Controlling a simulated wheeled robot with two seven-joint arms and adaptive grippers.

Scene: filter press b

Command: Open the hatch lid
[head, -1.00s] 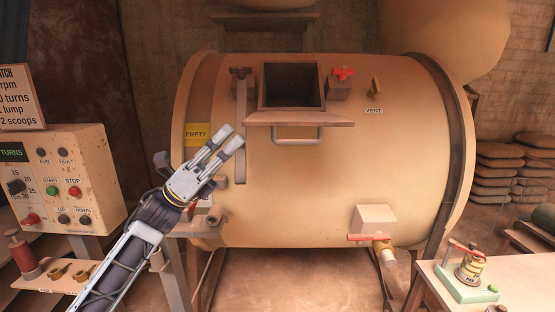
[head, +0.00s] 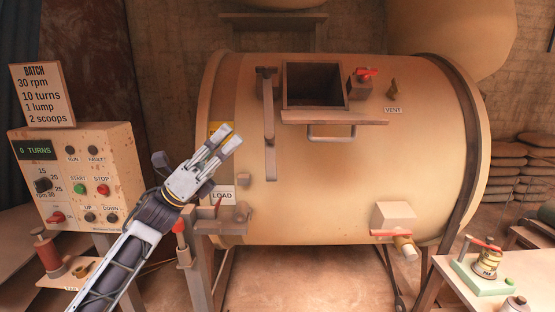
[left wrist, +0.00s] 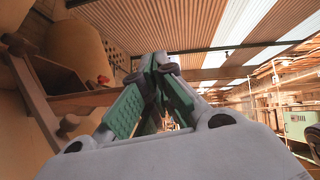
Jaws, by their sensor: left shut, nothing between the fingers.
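The hatch lid (head: 335,117) is a tan plate with a grey bar handle (head: 331,136). It stands out at the lower edge of the hatch opening (head: 314,82) on the big tan drum (head: 360,190), and the dark opening is uncovered. My left gripper (head: 231,136) is shut and empty, left of the lid and apart from it in the head view, in front of a yellow label. In the left wrist view my shut fingers (left wrist: 158,70) point upward, with the drum side to the left. My right gripper is not in view.
A long bar (head: 269,130) hangs left of the opening; a red-handled fitting (head: 365,75) and a vent (head: 392,88) are right of it. A control panel (head: 75,175) reading 0 TURNS stands left. A workbench (head: 450,272) is at lower right.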

